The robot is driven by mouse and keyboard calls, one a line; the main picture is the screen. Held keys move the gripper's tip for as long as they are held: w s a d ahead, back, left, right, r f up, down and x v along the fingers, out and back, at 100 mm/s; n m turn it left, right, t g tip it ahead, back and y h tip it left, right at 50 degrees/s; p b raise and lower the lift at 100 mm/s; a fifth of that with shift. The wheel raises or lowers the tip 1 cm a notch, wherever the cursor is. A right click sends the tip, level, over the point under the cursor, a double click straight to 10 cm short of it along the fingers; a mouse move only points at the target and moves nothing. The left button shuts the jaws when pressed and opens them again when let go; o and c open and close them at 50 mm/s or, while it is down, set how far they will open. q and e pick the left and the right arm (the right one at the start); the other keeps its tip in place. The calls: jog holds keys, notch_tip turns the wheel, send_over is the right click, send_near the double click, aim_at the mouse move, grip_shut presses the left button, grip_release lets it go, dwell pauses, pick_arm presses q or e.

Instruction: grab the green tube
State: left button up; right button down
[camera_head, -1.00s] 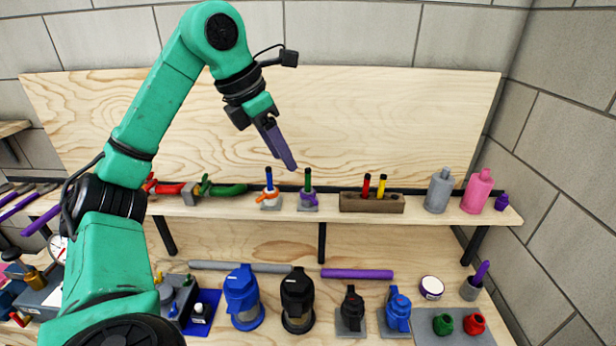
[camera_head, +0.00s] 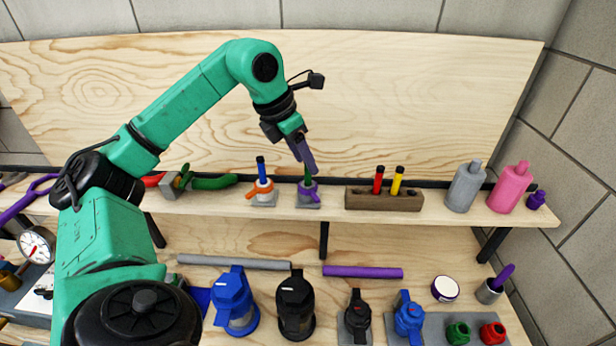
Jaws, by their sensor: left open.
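The green tube (camera_head: 307,181) stands upright in a purple-collared holder (camera_head: 309,195) on the shelf. My left gripper (camera_head: 309,168) comes down from the upper left with its purple fingers pointing at the tube. The fingertips are at the tube's top and overlap it in the picture, so its upper end is partly hidden. The gripper is open, and I cannot tell whether the tube is between the fingers. My right gripper is not in view.
A blue tube (camera_head: 261,168) in an orange-collared holder (camera_head: 263,190) stands close on the left. A wooden block (camera_head: 384,200) with a red tube (camera_head: 378,180) and a yellow tube (camera_head: 397,181) stands to the right. Grey (camera_head: 465,187) and pink (camera_head: 510,188) bottles are farther right.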

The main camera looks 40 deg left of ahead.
aim_at(308, 178)
pick_arm(q)
jog(key=shift+x, duration=0.8)
jog(key=shift+w+d+f, duration=0.1)
jog(key=shift+f, duration=0.25)
jog(key=shift+d+f, duration=0.1)
grip_shut()
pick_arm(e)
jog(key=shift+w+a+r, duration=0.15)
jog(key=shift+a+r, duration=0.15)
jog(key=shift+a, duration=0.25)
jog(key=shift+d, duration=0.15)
